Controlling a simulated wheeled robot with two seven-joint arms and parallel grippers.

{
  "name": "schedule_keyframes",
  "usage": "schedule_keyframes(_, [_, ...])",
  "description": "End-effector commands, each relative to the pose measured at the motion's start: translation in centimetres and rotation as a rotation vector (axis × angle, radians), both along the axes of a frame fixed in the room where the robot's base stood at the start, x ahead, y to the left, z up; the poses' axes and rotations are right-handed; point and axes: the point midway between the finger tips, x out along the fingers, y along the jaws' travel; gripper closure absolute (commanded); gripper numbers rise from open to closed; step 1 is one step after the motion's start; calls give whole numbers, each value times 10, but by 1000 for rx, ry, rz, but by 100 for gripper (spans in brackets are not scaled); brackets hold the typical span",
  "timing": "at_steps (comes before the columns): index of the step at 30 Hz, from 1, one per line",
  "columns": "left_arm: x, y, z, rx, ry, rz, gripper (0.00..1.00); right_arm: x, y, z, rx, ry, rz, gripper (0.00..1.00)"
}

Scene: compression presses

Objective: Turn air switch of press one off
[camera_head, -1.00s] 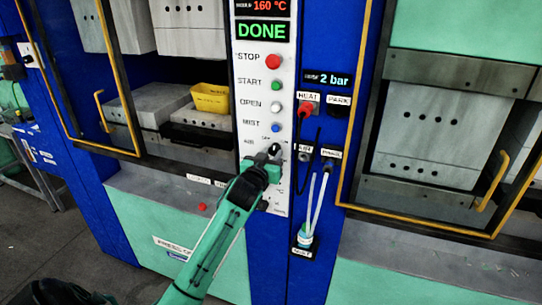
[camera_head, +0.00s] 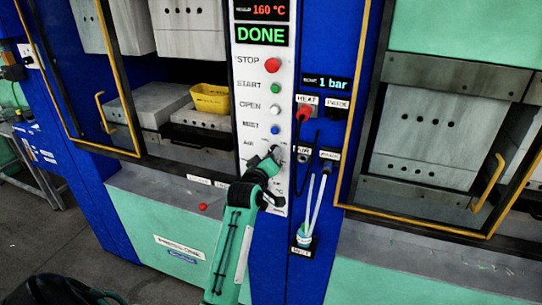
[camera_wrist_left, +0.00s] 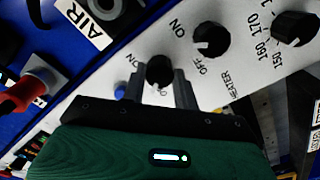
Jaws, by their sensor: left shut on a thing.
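The air switch (camera_head: 276,150) is a dark knob on press one's white control panel (camera_head: 241,112), beside the "AIR" label and below the mist button. My left gripper (camera_head: 266,160) is at this knob and partly hides it. In the left wrist view my left gripper's two fingers (camera_wrist_left: 163,84) are shut on the black air switch knob (camera_wrist_left: 158,70), one on each side. "ON" is printed near this knob; the exact pointing of the knob is hard to read. My right gripper is not in view.
A second black knob (camera_wrist_left: 210,40) and a temperature dial (camera_wrist_left: 295,28) are close by on the panel. A pressure display (camera_head: 326,83) reads 1 bar. A red plug (camera_head: 305,113) and hanging cables are just right of the panel. A yellow container (camera_head: 210,98) sits in the press.

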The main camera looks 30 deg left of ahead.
Motion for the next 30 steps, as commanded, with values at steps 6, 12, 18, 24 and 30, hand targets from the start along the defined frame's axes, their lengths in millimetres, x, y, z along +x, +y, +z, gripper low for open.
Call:
schedule_keyframes(6, [0,0,0,-35,-8,1,93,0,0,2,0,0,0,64])
schedule_keyframes(12, [0,0,0,-41,-10,0,93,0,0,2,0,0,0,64])
schedule_keyframes(18, [0,0,0,-40,-10,0,93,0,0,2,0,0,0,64])
schedule_keyframes(24, [0,0,0,-39,-9,0,48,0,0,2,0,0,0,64])
schedule_keyframes(30, [0,0,0,-39,-9,0,48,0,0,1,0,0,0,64])
